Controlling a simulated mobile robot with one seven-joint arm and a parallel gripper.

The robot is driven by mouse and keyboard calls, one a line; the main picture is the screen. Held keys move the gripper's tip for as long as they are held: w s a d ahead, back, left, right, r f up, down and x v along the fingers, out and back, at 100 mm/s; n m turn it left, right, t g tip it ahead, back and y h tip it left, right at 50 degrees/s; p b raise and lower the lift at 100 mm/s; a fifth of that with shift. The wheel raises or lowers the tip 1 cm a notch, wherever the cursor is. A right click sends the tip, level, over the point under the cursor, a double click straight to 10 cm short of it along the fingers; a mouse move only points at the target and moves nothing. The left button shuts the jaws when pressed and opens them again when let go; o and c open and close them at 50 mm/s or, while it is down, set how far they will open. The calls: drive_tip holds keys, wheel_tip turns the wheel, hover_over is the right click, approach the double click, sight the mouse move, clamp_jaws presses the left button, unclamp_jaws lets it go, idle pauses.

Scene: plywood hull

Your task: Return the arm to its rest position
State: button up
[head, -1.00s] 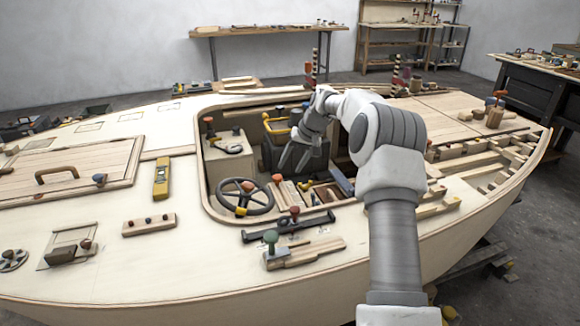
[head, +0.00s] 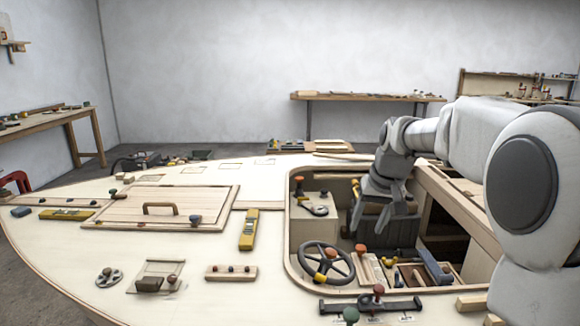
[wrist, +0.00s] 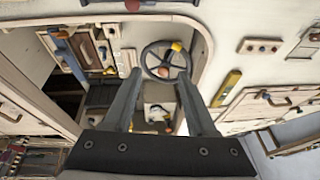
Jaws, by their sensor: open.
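My gripper (head: 382,200) hangs over the cockpit opening of the plywood hull (head: 230,285), fingers pointing down. In the wrist view my gripper (wrist: 160,88) has its two dark fingers spread apart with nothing between them close up. Beyond the fingertips the steering wheel (wrist: 166,60) shows, apart from them. The wheel (head: 326,263) is at the cockpit's front left in the head view. My arm reaches in from the right, partly hiding the right side of the hull. A dark seat-like box (head: 385,235) is behind and below my gripper.
A hatch with a handle (head: 158,209), a yellow level (head: 249,230) and a knobbed block (head: 231,273) are on the deck to the left. A bench (head: 365,98) stands at the back wall. The air above the left deck is clear.

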drive_tip(key=s+a+r+t+h, duration=0.1)
drive_tip(key=s+a+r, duration=0.1)
drive_tip(key=s, duration=0.7)
drive_tip(key=s+a+r, duration=0.1)
drive_tip(key=s+r, duration=0.1)
drive_tip(key=s, duration=0.7)
drive_tip(key=s+f, duration=0.2)
drive_tip(key=s, duration=0.4)
drive_tip(key=s+f, duration=0.3)
drive_tip(key=s, duration=0.4)
wheel_tip(320, 180, up, 15)
drive_tip(key=p, duration=1.4)
drive_tip(key=shift+w+a+f+n+t, duration=0.15)
drive_tip(key=shift+w+a+n+t, duration=0.1)
drive_tip(key=shift+n+t, duration=0.15)
